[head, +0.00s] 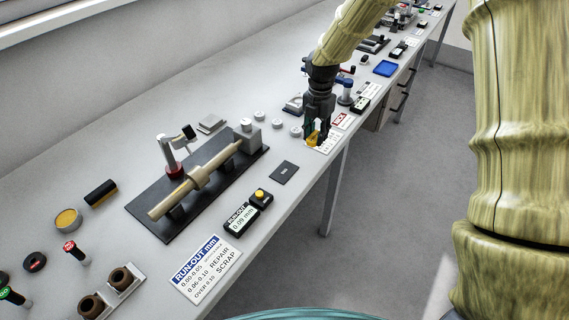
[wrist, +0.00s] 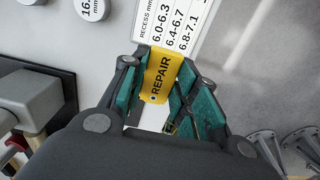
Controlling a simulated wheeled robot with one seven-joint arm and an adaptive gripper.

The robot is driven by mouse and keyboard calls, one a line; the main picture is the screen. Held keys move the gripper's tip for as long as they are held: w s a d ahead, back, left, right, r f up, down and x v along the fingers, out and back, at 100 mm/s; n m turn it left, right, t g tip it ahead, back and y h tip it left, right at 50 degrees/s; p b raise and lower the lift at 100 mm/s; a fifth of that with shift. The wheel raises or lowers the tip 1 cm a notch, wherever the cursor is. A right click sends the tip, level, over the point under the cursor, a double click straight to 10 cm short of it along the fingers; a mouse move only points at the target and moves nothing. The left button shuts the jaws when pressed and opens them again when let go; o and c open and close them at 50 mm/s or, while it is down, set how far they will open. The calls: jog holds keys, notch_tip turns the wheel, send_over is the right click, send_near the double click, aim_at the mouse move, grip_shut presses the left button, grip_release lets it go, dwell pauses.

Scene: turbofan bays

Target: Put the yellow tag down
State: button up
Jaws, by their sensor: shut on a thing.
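The yellow tag (wrist: 160,75) reads "REPAIR" and is held between the green-lined fingers of my gripper (wrist: 158,92) in the wrist view. In the head view the tag (head: 312,138) shows as a small yellow patch at the tips of my gripper (head: 315,132). My gripper points down over the front part of the bench, close to a white recess card (head: 328,143). That card also shows beyond the tag in the wrist view (wrist: 182,24). I cannot tell whether the tag touches the bench.
On the bench (head: 150,95), a shaft (head: 195,181) lies on a dark run-out stand (head: 143,207). A dark pad (head: 285,172), a run-out readout (head: 240,219) and a run-out card (head: 207,270) are near the front edge. Round weights (head: 296,131) and a blue tray (head: 386,68) stand farther back.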

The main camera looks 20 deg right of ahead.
jog(key=p, duration=0.3)
send_over(285, 171)
jog(key=shift+f, duration=0.5)
jog(key=shift+f+p, duration=0.7)
jog(key=shift+f, duration=1.1)
jog(key=shift+f, duration=0.15)
jog(key=o, duration=0.9)
jog(key=shift+r+b, duration=1.55)
jog(key=shift+r, duration=4.65)
jog(key=shift+s+f, duration=0.1)
